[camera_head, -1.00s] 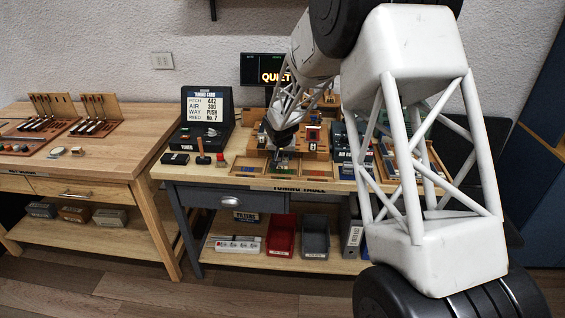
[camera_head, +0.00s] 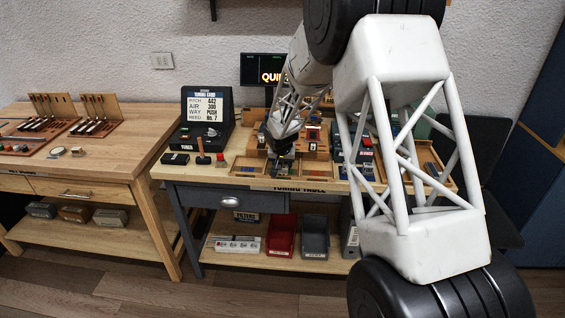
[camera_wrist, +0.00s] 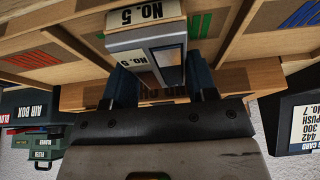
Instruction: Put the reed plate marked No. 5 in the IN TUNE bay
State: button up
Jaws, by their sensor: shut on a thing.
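My gripper (camera_wrist: 160,88) is shut on the reed plate marked No. 5 (camera_wrist: 146,40), a grey and white block with No. 5 labels, held between the two dark fingers in the wrist view. In the head view my gripper (camera_head: 284,150) is over the tray at the front of the tuning table, and the plate there is too small to make out. The wooden bay tray (camera_wrist: 240,42) shows in the wrist view behind the plate, with green, red and blue markings. I cannot read IN TUNE on any bay. Whether the plate touches the tray is unclear.
The tuning card case (camera_head: 208,110) stands left, with a dark box (camera_head: 175,159) in front. A wooden stand is behind my gripper. The blower box (camera_head: 360,150) is to the right, partly behind my arm. The workbench (camera_head: 100,150) is at far left.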

jog(key=shift+f, duration=0.1)
jog(key=o, duration=1)
jog(key=shift+v, duration=6.1)
jog(key=shift+w, duration=0.1)
